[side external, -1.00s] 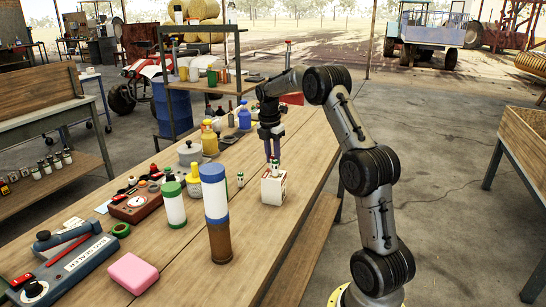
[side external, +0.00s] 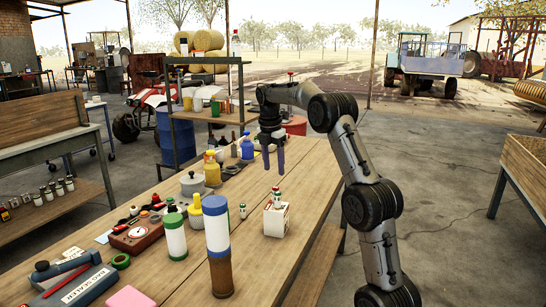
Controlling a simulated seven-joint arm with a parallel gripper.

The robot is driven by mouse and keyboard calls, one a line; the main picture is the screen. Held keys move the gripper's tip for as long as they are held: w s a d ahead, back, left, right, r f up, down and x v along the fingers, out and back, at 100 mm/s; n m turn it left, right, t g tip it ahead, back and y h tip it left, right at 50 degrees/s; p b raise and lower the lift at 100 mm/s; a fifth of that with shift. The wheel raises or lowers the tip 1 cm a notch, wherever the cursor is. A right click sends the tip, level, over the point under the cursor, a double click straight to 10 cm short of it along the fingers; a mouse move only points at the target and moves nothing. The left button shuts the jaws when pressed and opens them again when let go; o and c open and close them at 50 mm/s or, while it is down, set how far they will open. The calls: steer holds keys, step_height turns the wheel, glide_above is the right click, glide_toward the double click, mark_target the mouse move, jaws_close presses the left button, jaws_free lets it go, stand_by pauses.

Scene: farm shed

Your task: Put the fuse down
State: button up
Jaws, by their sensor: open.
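A small white fuse-like piece (side external: 276,192) with green and red markings stands upright on top of a white box (side external: 276,220) on the wooden workbench. A similar small piece (side external: 242,211) stands on the bench left of the box. I cannot tell for certain which is the task's fuse. My gripper (side external: 273,171) points down above the box. Its fingers are apart and empty, with a small gap between the fingertips and the piece.
A tall blue-topped cylinder (side external: 218,245), a green-capped white bottle (side external: 174,235) and a yellow bottle (side external: 196,214) stand left of the box. A lidded grey pot (side external: 193,184) is farther back. The bench (side external: 262,270) is clear in front of the box.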

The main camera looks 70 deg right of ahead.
steer(key=a+r+m+t, duration=0.1)
steer(key=a+r+m, duration=0.2)
steer(key=a+r, duration=0.6)
steer(key=s+a+m+t, duration=0.2)
steer(key=s+a+m, duration=0.35)
steer(key=a, duration=0.85)
steer(key=s+a+f+m+t, duration=0.1)
steer(key=s+a+f+m, duration=0.2)
steer(key=s, duration=0.5)
steer(key=s+a+f+m+t+y, duration=0.1)
steer(key=s+a+f+m, duration=0.2)
steer(key=s+a+f, duration=0.3)
steer(key=shift+s+a+f+m+t, duration=0.15)
steer(key=shift+s+a+m+t, duration=0.25)
steer(key=shift+s+a, duration=0.7)
steer(key=shift+w+a, duration=0.15)
steer(key=shift+w, duration=0.05)
